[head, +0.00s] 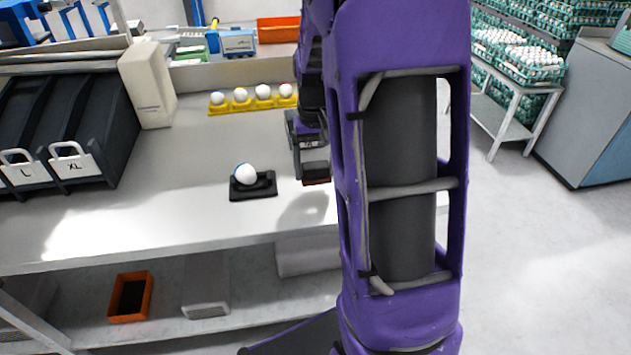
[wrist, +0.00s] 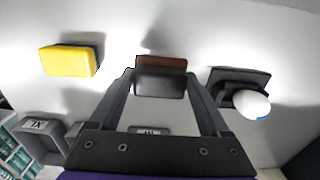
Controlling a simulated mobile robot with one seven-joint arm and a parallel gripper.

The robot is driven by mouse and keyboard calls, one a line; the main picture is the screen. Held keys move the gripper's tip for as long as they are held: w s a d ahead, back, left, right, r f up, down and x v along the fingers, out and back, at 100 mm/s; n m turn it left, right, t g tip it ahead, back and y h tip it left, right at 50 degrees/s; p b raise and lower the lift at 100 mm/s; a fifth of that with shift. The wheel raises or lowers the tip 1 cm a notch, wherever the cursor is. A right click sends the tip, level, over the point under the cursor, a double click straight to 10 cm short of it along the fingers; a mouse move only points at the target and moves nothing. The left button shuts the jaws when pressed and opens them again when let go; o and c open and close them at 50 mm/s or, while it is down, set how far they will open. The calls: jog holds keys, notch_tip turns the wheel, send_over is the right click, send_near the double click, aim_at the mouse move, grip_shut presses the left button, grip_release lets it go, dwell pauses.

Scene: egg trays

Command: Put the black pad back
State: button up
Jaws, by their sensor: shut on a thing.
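The black pad (wrist: 159,84) is between the two fingers of my gripper (wrist: 162,88) in the wrist view. It is a dark block with a brown strip along its far edge. In the head view the pad (head: 316,174) shows just left of my purple arm, with its brown edge downward. My gripper (head: 308,140) is shut on it, partly hidden by the arm. A shadow lies on the table below and left of it; I cannot tell for sure how high the pad is.
A black holder (head: 262,190) with a white egg (head: 245,174) stands left of my gripper. A yellow block (wrist: 68,61) lies on the other side. A yellow tray (head: 215,110) of eggs is at the back, near a white box (head: 150,85). The table front is clear.

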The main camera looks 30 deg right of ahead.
aim_at(315, 180)
jog(key=shift+f, duration=1.8)
jog(key=shift+f+b, duration=0.1)
jog(key=shift+b, duration=0.2)
jog(key=o, duration=1.2)
jog(key=shift+c, duration=0.2)
notch_tip(315, 180, up, 12)
jog(key=shift+r+p, duration=0.15)
jog(key=shift+p, duration=1.05)
